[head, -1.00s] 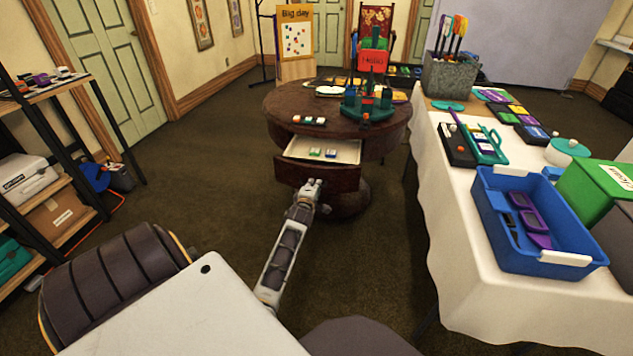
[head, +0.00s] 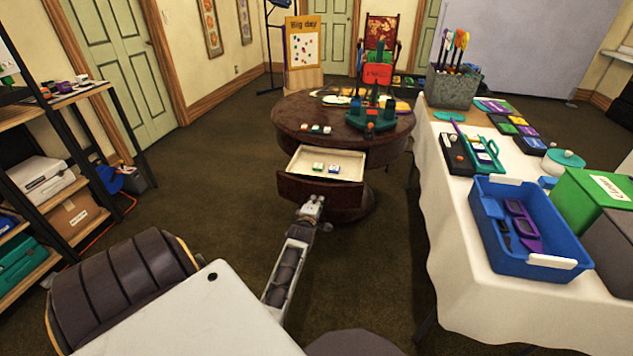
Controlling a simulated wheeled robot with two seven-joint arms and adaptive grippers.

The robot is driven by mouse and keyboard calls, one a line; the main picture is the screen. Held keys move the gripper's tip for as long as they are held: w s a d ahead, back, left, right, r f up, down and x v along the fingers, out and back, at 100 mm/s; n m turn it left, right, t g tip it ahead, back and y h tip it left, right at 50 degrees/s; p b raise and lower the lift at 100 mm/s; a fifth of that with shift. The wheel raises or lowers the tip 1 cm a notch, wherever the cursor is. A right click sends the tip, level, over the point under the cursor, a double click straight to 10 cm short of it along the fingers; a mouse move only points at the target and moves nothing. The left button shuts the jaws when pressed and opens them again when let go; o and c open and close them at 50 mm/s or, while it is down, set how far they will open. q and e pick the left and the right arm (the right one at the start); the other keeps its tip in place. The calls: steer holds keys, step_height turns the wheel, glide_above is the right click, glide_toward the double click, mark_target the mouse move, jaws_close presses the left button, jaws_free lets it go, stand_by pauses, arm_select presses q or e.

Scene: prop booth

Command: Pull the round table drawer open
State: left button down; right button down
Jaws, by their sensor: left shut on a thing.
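The round table (head: 291,114) is dark reddish wood and stands in the middle of the head view. Its drawer (head: 345,163) is pulled out toward me, with the pale inside showing. Two small items, one green and white (head: 318,167) and one blue and white (head: 334,169), lie in it. My left gripper (head: 313,203) is at the drawer's curved dark front (head: 345,192), shut on what appears to be its handle; my fingers hide the handle. My right gripper does not show.
A white-clothed table (head: 447,215) stands close on the right, bearing a blue bin (head: 533,263) and a green box (head: 590,192). A shelf (head: 88,238) stands on the left. The carpet (head: 220,160) between is clear. Toys and a green stand (head: 371,130) are on the round table.

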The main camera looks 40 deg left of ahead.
arm_select(q)
steer(key=c, duration=1.5)
jaws_free()
steer(key=shift+s, duration=0.1)
